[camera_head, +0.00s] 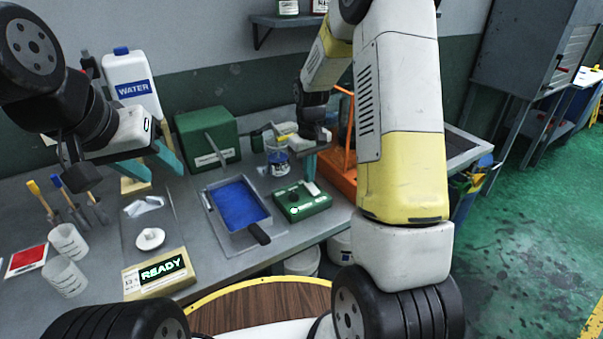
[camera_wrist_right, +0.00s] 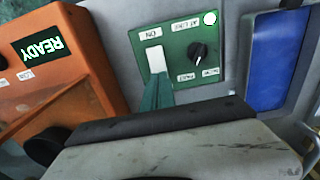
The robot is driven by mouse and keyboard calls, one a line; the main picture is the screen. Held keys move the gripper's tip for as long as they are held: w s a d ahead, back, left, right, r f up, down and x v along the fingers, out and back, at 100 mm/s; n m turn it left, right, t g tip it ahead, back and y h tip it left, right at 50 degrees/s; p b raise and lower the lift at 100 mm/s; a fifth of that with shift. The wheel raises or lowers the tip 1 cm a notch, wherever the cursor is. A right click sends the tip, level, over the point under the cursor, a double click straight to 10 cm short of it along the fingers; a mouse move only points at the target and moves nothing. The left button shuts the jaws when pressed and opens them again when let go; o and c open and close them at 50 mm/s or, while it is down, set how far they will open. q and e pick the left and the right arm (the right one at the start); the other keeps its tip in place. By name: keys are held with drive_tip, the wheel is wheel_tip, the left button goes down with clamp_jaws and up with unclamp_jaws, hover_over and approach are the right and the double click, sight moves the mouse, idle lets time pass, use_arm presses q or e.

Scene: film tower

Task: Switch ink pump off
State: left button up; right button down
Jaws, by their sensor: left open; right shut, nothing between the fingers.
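A green control box (camera_head: 303,204) sits on the bench right of the blue ink tray. The right wrist view shows its face (camera_wrist_right: 188,80) with a white switch (camera_wrist_right: 156,60) beside an "ON" label, a black knob (camera_wrist_right: 197,52) and a bright lamp (camera_wrist_right: 210,18). My right gripper (camera_head: 311,178) is shut and empty above the box. In the right wrist view its teal fingertips (camera_wrist_right: 158,88) are right at the switch's lower end; I cannot tell whether they touch. My left gripper (camera_head: 150,165) is open and empty over the left side of the bench.
The ink tray (camera_head: 237,204) lies left of the box. An orange unit (camera_head: 341,180) stands close on its other side; its READY display (camera_wrist_right: 42,47) shows in the right wrist view. A green block (camera_head: 208,138), water jug (camera_head: 131,78) and cream READY unit (camera_head: 160,273) stand further left.

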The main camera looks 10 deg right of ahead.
drive_tip(key=shift+f, duration=0.7)
drive_tip(key=shift+r, duration=3.55)
wheel_tip(320, 180, up, 6)
drive_tip(key=t, duration=0.1)
hover_over(311, 194)
drive_tip(key=s+r+m+t+y, duration=0.1)
drive_tip(key=s+r+m+t, duration=0.1)
drive_tip(key=s+r, duration=0.55)
drive_tip(key=s+a+r+t, duration=0.1)
drive_tip(key=s+r, duration=0.1)
drive_tip(key=s, duration=0.4)
drive_tip(key=s+a+r+m+t+y, duration=0.1)
drive_tip(key=s+t, duration=0.1)
drive_tip(key=s, duration=0.5)
drive_tip(key=shift+s+r, duration=0.2)
drive_tip(key=shift+r, duration=0.15)
